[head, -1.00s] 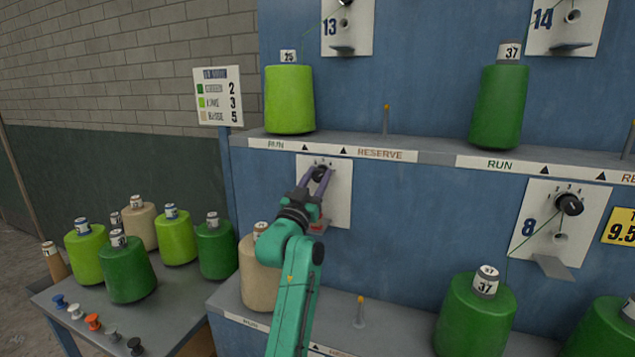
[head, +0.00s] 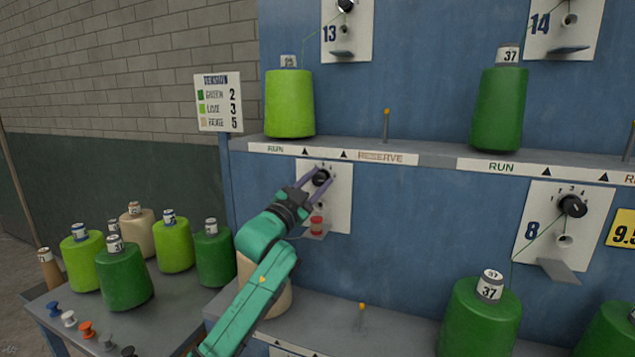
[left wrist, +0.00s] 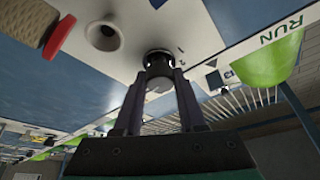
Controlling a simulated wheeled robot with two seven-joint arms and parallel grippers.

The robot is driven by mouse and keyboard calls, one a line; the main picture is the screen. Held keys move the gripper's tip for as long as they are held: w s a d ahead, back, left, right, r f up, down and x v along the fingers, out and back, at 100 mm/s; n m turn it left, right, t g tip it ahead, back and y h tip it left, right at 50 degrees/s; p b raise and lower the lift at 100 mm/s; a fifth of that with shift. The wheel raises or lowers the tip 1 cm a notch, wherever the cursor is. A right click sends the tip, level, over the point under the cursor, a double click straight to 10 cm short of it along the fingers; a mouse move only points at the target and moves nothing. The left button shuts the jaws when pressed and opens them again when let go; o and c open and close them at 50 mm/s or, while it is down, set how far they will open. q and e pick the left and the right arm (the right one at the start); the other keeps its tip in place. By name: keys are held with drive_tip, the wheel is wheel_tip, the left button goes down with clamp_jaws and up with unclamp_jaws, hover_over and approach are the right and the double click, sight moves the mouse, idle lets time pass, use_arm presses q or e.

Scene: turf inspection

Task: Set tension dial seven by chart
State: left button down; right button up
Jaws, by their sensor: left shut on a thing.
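The tension dial (head: 321,177) is a black knob on a white panel (head: 341,205) under the upper shelf. My left gripper (head: 319,179) is shut on it; in the left wrist view the two fingers (left wrist: 159,82) clasp the knob (left wrist: 158,60) from both sides. The panel's number is hidden and the scale marks are too small to read. The tension chart (head: 218,102) at the left reads green 2, lime 3 and a beige line 5. A beige cone (head: 278,300) stands below the panel, partly behind my arm. My right gripper is out of view.
A red spool-like piece (head: 317,224) sits on the small ledge below the dial. Panel 8 (head: 563,225) is to the right. A side table (head: 180,318) with green, lime and beige cones stands at left. Shelf pegs (head: 386,125) stick up nearby.

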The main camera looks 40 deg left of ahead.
use_arm(q)
drive_tip(key=shift+c, duration=2.4)
unclamp_jaws()
drive_tip(key=shift+s+f, duration=0.1)
drive_tip(key=shift+s+f+b, duration=0.2)
drive_tip(key=shift+s+b, duration=0.1)
drive_tip(key=b+v, duration=0.4)
drive_tip(key=v, duration=0.9)
drive_tip(key=shift+s+b, duration=0.35)
drive_tip(key=shift+b, duration=0.05)
drive_tip(key=shift+f, duration=0.1)
